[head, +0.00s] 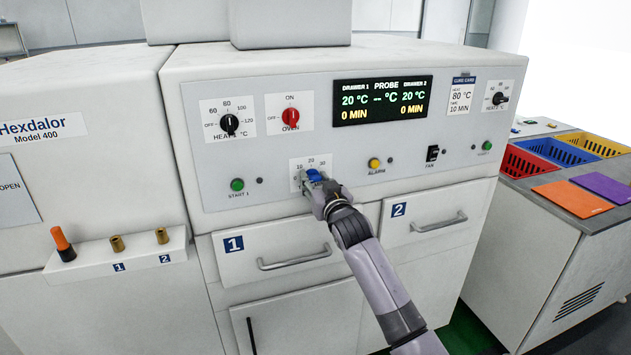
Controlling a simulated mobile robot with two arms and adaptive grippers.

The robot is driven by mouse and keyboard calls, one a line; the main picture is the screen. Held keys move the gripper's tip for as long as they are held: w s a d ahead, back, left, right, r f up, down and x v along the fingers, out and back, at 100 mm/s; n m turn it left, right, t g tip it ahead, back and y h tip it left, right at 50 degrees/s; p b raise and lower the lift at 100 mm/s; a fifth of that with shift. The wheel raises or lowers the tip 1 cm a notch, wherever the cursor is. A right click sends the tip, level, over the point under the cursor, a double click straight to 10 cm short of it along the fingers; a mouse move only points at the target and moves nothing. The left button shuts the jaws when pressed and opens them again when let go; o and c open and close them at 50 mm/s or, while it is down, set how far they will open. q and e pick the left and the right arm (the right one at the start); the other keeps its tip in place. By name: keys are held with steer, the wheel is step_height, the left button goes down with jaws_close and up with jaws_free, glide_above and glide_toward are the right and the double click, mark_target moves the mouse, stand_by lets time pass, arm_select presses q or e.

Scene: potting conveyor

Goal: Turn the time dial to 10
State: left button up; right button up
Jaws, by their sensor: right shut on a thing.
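The blue time dial (314,175) sits low on the oven's front panel (225,165), on a white plate with marks 10, 20 and 30 readable above it. My right gripper (317,186) is shut on the dial, its arm coming up from the lower right. The gripper covers part of the dial and the lower plate, and I cannot tell which mark the dial points to. The display (382,100) reads 20 °C and 0 MIN for both drawers. My left gripper is not in view.
Close by are the green start button (237,184), yellow alarm button (374,163), black heat dial (229,124) and red oven switch (290,116). Drawer handles (295,257) stick out below. A card (461,95) reads 80 °C, 10 MIN. Coloured bins (565,150) stand at right.

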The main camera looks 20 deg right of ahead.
steer(key=shift+m, duration=0.3)
steer(key=m+p, duration=0.2)
steer(key=m, duration=0.1)
steer(key=shift+r+m, duration=0.1)
steer(key=shift+m, duration=0.2)
steer(key=shift+d+m+p, duration=0.15)
steer(key=shift+m+p, duration=0.75)
steer(key=shift+m, duration=1.3)
steer(key=o, duration=1.2)
steer(key=shift+c, duration=0.2)
steer(key=s, duration=1.2)
steer(key=shift+d, duration=0.2)
